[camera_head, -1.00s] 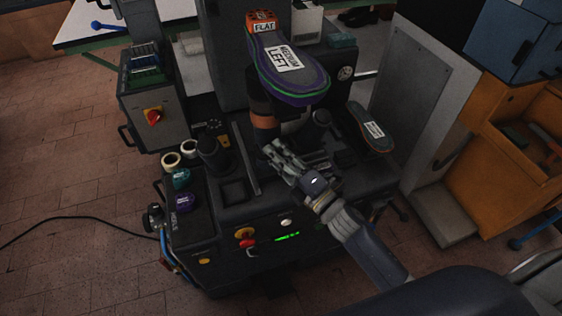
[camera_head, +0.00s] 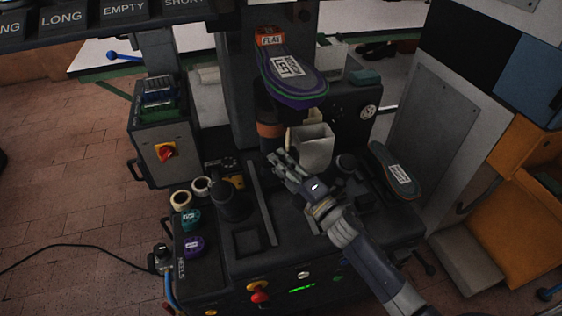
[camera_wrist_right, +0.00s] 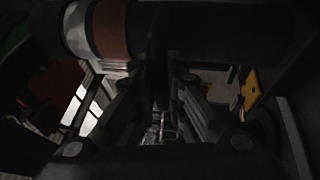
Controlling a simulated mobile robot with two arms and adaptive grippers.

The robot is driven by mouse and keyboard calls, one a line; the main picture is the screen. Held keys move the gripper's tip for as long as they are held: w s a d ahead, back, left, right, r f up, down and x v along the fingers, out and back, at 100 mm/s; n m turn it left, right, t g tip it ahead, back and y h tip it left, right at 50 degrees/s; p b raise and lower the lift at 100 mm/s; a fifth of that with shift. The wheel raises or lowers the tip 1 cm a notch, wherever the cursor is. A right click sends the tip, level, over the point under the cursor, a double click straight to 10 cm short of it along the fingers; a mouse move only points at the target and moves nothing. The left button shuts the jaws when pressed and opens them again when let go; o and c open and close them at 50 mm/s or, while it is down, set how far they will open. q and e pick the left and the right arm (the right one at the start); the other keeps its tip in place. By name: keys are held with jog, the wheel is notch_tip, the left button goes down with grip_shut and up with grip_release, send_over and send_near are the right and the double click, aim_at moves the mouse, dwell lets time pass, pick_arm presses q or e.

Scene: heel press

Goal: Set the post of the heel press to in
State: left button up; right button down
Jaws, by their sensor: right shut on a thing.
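The post (camera_head: 270,132) of the heel press (camera_head: 255,235) is a dark upright cylinder with a copper-orange band, below the purple-edged sole (camera_head: 297,82). In the right wrist view the post (camera_wrist_right: 112,25) crosses the top, close in front of the fingers. My right gripper (camera_head: 280,165) comes in from the lower right and is at the post's near side, low down. It is shut on a dark part that appears to belong to the post; the wrist view is too dark to show the contact clearly. My left gripper is not in view.
A pale grey open box (camera_head: 312,150) stands right behind my right gripper. A dark knob (camera_head: 347,165) and another sole (camera_head: 398,175) lie to the right. A dark cylinder (camera_head: 232,200) and tape rolls (camera_head: 181,199) are at the left. A labelled panel (camera_head: 120,12) hangs at the top left.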

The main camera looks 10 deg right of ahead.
jog(key=shift+w+d+r, duration=0.1)
jog(key=shift+d+r, duration=0.05)
jog(key=c, duration=1.9)
grip_release()
jog(key=o, duration=0.3)
jog(key=shift+w, duration=0.2)
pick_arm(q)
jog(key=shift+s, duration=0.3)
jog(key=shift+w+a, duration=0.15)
pick_arm(e)
jog(key=v, duration=1.2)
